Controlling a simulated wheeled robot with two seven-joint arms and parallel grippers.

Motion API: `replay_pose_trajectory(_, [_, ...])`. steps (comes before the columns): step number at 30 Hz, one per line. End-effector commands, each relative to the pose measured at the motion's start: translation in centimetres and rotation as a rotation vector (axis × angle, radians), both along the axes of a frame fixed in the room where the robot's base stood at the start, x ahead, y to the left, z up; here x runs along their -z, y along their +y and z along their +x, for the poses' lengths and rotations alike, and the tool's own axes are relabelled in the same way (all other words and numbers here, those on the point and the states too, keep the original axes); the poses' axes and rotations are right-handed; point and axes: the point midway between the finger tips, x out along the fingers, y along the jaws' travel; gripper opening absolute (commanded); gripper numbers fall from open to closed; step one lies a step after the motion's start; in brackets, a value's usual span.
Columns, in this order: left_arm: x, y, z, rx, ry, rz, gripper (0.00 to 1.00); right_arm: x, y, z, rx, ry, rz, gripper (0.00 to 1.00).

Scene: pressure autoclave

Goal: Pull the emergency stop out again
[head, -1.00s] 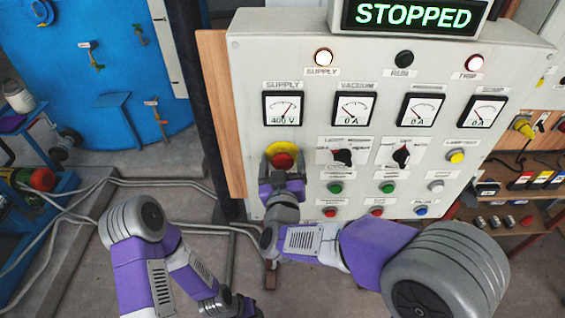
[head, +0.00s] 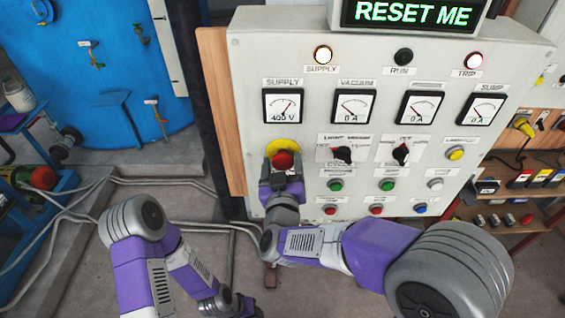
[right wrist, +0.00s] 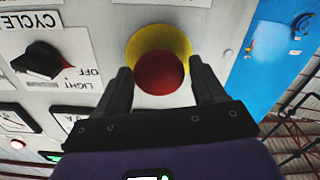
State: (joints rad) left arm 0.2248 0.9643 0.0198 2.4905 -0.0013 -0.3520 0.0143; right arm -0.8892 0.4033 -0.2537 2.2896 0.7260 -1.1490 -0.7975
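The emergency stop is a red mushroom button (head: 284,160) on a yellow round plate (head: 281,146), at the left of the grey control panel (head: 245,60). My right gripper (head: 283,171) is at the button. In the right wrist view its two dark fingers (right wrist: 162,88) stand open on either side of the red button (right wrist: 160,73), with a visible gap on each side. The green display (head: 415,13) above the panel reads RESET ME. My left arm hangs low at the bottom left; its fingers are outside the picture.
Rotary switches (head: 342,154), green push buttons (head: 335,185) and red ones (head: 330,209) lie right of the stop. A wooden board (head: 216,100) and a dark post (head: 196,90) flank the panel's left. Open floor lies further left, with pipes running across it.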

Motion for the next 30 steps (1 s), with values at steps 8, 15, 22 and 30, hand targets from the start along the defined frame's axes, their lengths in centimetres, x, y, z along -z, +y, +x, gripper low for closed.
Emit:
replay_pose_trajectory(8, [0.0,0.0,0.0,0.000,0.000,0.000,0.43,-0.1,0.0,0.1,0.001,-0.002,0.001,0.81])
replay_pose_trajectory(15, [0.1,0.0,0.0,0.000,0.000,0.000,0.43,-0.1,0.0,-1.6,-0.001,-0.003,0.003,0.81])
replay_pose_trajectory(22, [0.4,0.0,0.0,0.000,0.000,0.000,0.43,-0.1,0.1,-5.5,-0.004,-0.002,0.001,0.81])
replay_pose_trajectory(30, [0.4,0.0,0.0,0.000,0.000,0.000,0.43,-0.1,0.0,-7.6,-0.001,-0.003,0.001,0.81])
